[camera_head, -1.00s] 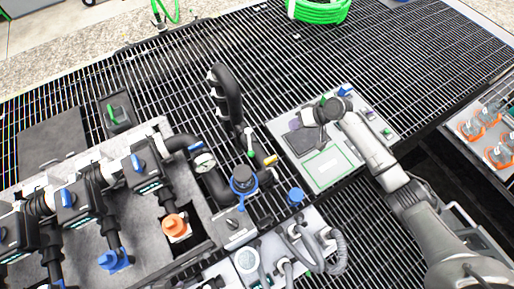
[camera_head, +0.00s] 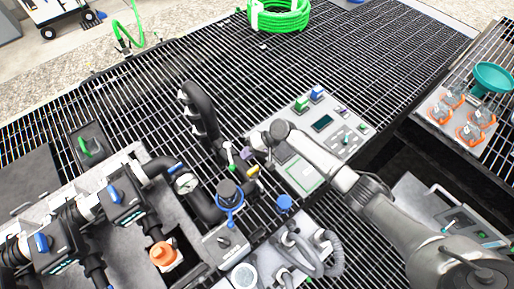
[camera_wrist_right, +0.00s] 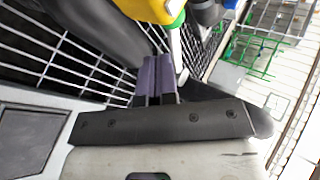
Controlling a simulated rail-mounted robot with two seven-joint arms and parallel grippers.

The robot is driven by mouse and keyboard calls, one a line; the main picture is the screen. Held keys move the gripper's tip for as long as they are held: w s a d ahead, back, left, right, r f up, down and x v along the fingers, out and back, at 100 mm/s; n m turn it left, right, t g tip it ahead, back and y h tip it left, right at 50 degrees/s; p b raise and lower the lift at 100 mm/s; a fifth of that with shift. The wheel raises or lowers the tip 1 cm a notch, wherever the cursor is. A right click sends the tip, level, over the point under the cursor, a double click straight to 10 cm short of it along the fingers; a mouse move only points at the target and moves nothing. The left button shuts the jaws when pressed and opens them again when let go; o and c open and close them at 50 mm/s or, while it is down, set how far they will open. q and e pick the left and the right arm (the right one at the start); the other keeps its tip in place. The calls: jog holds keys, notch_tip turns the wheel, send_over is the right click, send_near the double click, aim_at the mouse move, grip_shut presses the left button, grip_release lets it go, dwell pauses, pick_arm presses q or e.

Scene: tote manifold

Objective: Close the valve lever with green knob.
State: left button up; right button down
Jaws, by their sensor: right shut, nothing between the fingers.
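The valve lever (camera_head: 229,154) is a short white bar with a green knob (camera_head: 232,167) at its lower end, beside the thick black hose in the head view. My right gripper (camera_head: 249,154) is just to the right of the lever, with its purple fingers shut and empty. A small gap seems to part them in the head view; contact is hard to judge. In the right wrist view the shut purple fingers (camera_wrist_right: 158,78) point up the picture. A white bar, probably the lever (camera_wrist_right: 177,50), and a green patch show just beyond them. My left gripper is not in view.
A yellow-ended fitting (camera_head: 253,171) sits close below my right fingers. A black curved hose (camera_head: 202,112) rises behind the lever. A gauge (camera_head: 186,183) and blue-collared valve (camera_head: 229,190) stand nearby. A grey panel (camera_head: 350,132) lies right; open grating (camera_head: 330,55) lies behind.

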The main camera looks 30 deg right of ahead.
aim_at(230, 157)
jog(key=shift+w+a+f, duration=0.15)
jog(key=shift+w+a, duration=0.05)
jog(key=shift+a, duration=0.55)
jog(key=shift+w+a+f, duration=0.1)
jog(key=shift+w+a, duration=0.1)
jog(key=shift+a, duration=0.5)
